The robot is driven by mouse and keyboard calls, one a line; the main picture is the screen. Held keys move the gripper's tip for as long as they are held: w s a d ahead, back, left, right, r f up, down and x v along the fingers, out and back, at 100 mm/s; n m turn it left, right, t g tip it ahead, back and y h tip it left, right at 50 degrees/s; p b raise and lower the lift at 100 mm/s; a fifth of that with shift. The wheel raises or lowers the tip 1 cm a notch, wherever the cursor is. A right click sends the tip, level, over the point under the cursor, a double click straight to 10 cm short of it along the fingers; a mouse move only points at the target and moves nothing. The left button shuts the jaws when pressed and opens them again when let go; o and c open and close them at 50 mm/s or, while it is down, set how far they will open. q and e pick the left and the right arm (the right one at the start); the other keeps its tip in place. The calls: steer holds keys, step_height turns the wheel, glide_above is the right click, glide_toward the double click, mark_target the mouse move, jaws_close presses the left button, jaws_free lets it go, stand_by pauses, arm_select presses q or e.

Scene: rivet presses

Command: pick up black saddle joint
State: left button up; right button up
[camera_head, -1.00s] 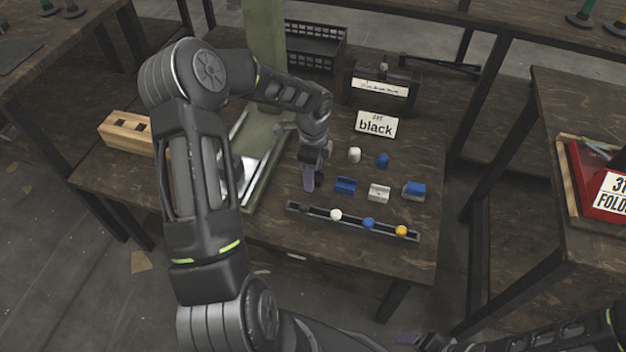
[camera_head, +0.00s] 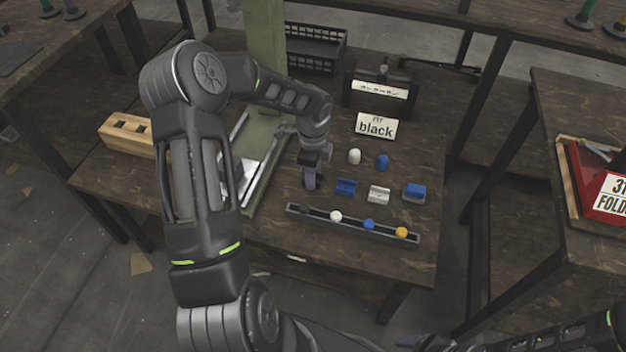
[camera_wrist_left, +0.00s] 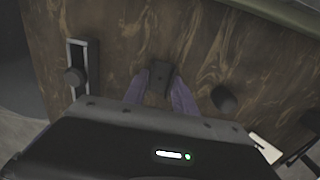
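The black saddle joint (camera_wrist_left: 160,73) is a small dark block on the brown wooden table, seen in the left wrist view between my left gripper's purple fingertips (camera_wrist_left: 161,78). The fingers are apart, one on each side of it; I cannot tell whether they touch it. In the head view my left gripper (camera_head: 312,179) points down at the table, left of the blue saddle piece (camera_head: 345,187), and the black joint is hidden there. My right gripper (camera_head: 414,341) shows only partly at the bottom edge, and its opening is unclear.
A white saddle piece (camera_head: 379,194) and a blue block (camera_head: 414,192) lie to the right. A narrow rail (camera_head: 297,209) with coloured balls runs in front. A black cylinder (camera_wrist_left: 224,98) stands beside the gripper. A "black" sign (camera_head: 377,127) and the green press column (camera_head: 264,45) stand behind.

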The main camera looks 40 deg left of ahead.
arm_select(q)
jaws_close()
step_height(320, 180, up, 10)
steer(key=p, duration=0.2)
stand_by(0.5)
stand_by(0.4)
